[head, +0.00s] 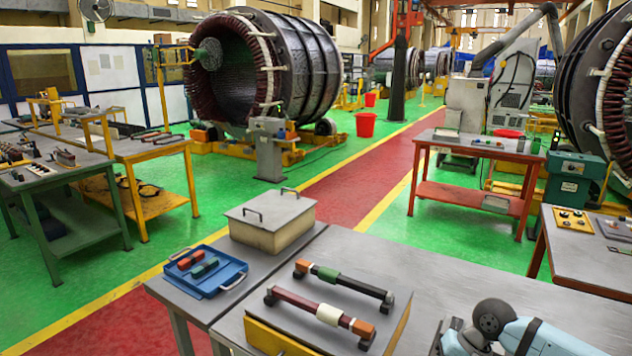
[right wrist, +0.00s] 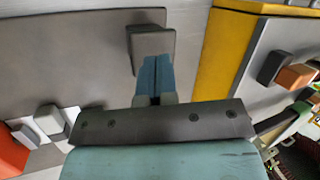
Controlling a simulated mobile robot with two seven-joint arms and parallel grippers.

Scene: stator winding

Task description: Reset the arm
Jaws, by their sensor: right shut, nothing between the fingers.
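My right arm comes in at the bottom right of the head view, over the grey worktable (head: 440,270); the gripper there is mostly cut off by the lower edge. In the right wrist view my right gripper (right wrist: 155,66) has its two blue fingers together, with nothing between them. A grey block (right wrist: 150,38) lies just beyond the fingertips; I cannot tell whether they touch it. My left gripper is not in view.
A yellow-sided stand (head: 277,340) holds two bars with orange, green and white parts. A blue tray (head: 232,274) with small coloured blocks and a lidded grey box (head: 272,222) stand to its left. The table right of the stand is mostly clear.

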